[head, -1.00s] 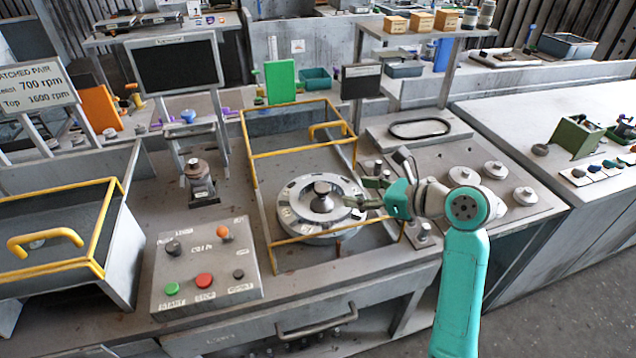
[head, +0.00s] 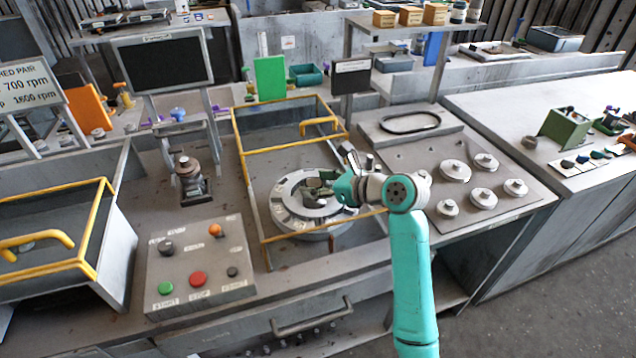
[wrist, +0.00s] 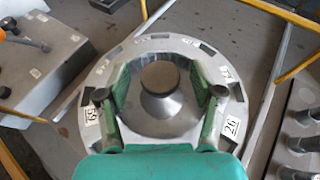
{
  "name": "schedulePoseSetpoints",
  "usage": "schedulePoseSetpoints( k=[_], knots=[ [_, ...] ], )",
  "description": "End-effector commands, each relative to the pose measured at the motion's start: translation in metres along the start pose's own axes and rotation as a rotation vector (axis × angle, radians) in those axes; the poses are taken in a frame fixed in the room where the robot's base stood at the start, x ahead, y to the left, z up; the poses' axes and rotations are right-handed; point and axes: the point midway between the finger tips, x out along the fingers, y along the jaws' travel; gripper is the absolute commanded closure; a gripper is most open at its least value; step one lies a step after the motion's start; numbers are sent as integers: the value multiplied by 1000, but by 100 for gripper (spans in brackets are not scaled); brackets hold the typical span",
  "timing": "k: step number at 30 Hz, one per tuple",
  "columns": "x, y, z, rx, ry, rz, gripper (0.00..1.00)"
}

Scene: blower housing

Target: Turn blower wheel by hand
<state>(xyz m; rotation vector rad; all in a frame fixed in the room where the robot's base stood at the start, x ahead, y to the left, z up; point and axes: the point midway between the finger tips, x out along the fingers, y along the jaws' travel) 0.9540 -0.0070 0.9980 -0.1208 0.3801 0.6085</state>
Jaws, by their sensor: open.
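The blower wheel (head: 287,203) is a pale round disc with dark slots and number labels, lying flat inside a yellow-framed guard. It also shows in the wrist view (wrist: 179,125), with a rounded metal hub (wrist: 160,85) at its middle. My gripper (head: 318,186) is over the wheel's middle in the head view and hides much of the hub there. In the wrist view my gripper (wrist: 157,93) is open, with its green fingers on either side of the hub. A gap shows between the hub and each finger. I cannot tell how high the fingertips are above the disc.
The yellow guard frame (head: 239,150) surrounds the wheel. A control box (head: 200,265) with green and red buttons stands to the left. A plate with several round knobs (head: 454,170) lies to the right. A screen (head: 162,62) stands behind.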

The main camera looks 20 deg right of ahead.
Motion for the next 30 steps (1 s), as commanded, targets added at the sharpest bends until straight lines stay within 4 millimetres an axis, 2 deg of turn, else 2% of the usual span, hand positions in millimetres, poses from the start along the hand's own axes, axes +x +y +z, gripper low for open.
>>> schedulePoseSetpoints(
  k=[2,9,10,23,30],
  knots=[
    [0,0,0,0,0,0,36],
    [0,0,0,0,0,0,96],
    [0,0,0,0,0,0,100],
    [0,-2,0,-47,2,115,100],
    [0,-2,0,-51,0,122,100]
  ],
)
